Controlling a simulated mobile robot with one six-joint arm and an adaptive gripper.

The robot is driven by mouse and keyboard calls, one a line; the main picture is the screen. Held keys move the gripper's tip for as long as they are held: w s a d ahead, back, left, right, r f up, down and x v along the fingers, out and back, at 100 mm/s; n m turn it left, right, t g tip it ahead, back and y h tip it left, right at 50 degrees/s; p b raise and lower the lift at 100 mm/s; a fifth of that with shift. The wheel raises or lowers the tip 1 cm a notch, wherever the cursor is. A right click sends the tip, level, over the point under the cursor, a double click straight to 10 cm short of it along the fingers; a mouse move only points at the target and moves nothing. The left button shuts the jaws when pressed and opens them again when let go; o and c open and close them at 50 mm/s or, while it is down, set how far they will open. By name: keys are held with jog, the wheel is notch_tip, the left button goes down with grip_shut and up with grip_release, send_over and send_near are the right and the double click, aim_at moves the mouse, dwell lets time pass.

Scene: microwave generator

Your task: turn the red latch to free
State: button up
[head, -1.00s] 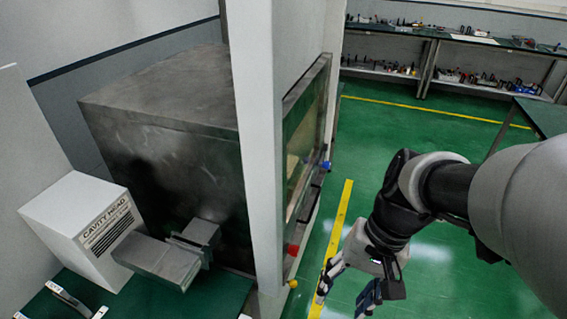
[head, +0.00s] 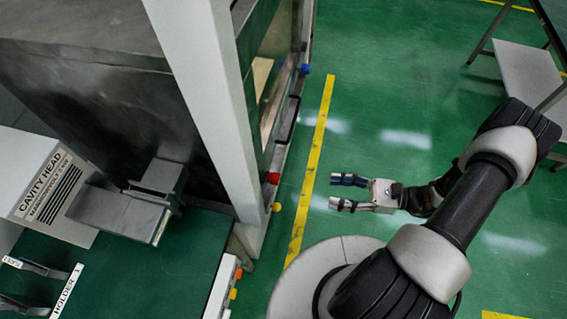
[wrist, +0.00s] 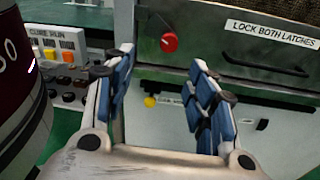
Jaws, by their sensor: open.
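The red latch (head: 273,178) is a round knob low on the near edge of the cabinet's front in the head view. In the wrist view the red latch (wrist: 169,42) shows beyond and between my fingers, with a pale mark on its face. My gripper (head: 333,192) is open and empty, to the right of the latch with its fingers toward the cabinet. A clear gap of floor lies between them in the head view. In the wrist view my gripper's blue-padded fingers (wrist: 160,62) are spread either side of the latch, not touching it.
A blue knob (head: 305,69) sits farther along the cabinet front. A yellow knob (head: 277,207) is below the red latch. A black handle (wrist: 265,66) lies under a "LOCK BOTH LATCHES" label (wrist: 272,34). A button panel (wrist: 65,60) stands left. Open green floor surrounds my arm.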

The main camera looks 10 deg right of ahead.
jog(key=f+m+t, duration=0.1)
jog(key=f, duration=0.1)
jog(key=b, duration=0.2)
send_near(279, 179)
jog(key=x, duration=0.3)
jog(key=f+x, duration=0.1)
jog(key=x, duration=0.6)
jog(key=shift+w+f, duration=0.2)
jog(key=shift+w, duration=0.05)
jog(key=c, duration=1.1)
jog(key=shift+o, duration=0.2)
